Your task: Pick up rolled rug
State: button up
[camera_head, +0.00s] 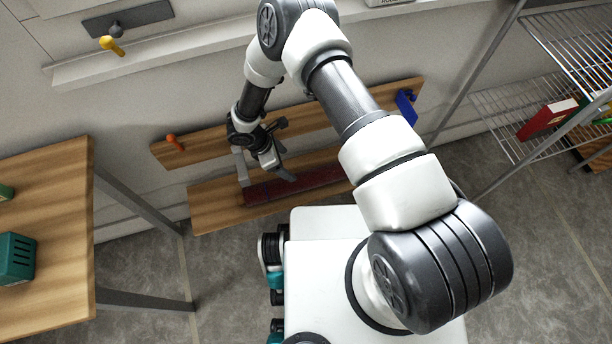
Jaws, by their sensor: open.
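The rolled rug (300,186) is a long dark red roll. It lies lengthwise on the lower wooden shelf board (215,208) against the wall. My gripper (262,180) is above the left part of the rug, pointing down, with its fingers apart. One finger is at the rug's left end and the other is over the rug farther right. I cannot tell whether they touch it. My arm hides part of the rug's right side.
An upper board (205,143) with an orange peg (174,142) and a blue item (406,106) runs behind my gripper. A wooden table (60,260) stands at left. A wire rack (530,100) stands at right, holding a red box (546,120). Grey floor shows between them.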

jog(key=b, duration=0.2)
send_near(303, 177)
jog(key=x, duration=0.5)
jog(key=shift+w+a+f, duration=0.1)
jog(key=shift+w+a, duration=0.05)
jog(key=shift+s+b+x, duration=0.15)
jog(key=shift+x, duration=1.2)
jog(key=shift+s+b+x, duration=0.1)
jog(key=shift+b+x, duration=0.05)
jog(key=shift+x, duration=1.2)
grip_shut()
